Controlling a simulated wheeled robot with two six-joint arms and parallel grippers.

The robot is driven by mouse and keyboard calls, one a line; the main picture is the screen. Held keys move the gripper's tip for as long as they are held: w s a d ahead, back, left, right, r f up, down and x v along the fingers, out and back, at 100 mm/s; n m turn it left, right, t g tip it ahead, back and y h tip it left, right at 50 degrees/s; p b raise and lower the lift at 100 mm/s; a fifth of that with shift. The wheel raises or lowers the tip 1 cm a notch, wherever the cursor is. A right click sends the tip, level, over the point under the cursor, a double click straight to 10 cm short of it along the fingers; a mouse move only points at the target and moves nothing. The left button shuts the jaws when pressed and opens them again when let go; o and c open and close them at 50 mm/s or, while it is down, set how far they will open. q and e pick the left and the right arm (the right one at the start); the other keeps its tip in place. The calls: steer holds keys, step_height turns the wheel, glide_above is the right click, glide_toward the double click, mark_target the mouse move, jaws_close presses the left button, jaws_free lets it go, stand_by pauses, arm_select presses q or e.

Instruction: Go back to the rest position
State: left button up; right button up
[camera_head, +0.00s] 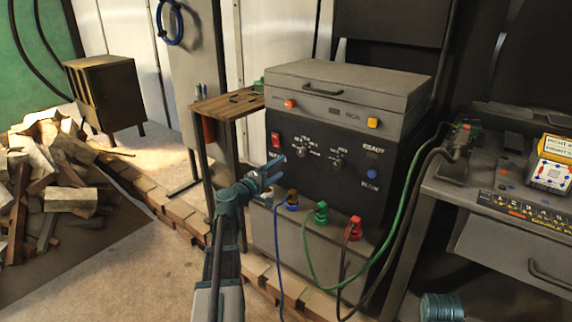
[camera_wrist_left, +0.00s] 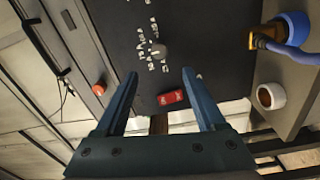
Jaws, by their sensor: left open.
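My left gripper (camera_head: 270,172) is open and empty, in front of the lower left part of a grey machine with a black front panel (camera_head: 318,172). In the left wrist view its two blue fingers (camera_wrist_left: 162,92) stand apart, with a red switch (camera_wrist_left: 171,97) of the panel seen between them. The red switch also shows in the head view (camera_head: 276,140), just above the gripper. A dark knob (camera_wrist_left: 157,51) with white markings lies beyond the fingers. My right gripper is not in view.
Blue (camera_head: 292,200), green (camera_head: 321,213) and red (camera_head: 355,228) plugs with cables sit low on the machine. A small wooden shelf (camera_head: 226,104) stands left of it. Firewood (camera_head: 70,198) is piled at far left. A console (camera_head: 500,190) stands at right. The floor at left front is open.

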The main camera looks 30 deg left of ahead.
arm_select(q)
steer(key=shift+s, duration=0.65)
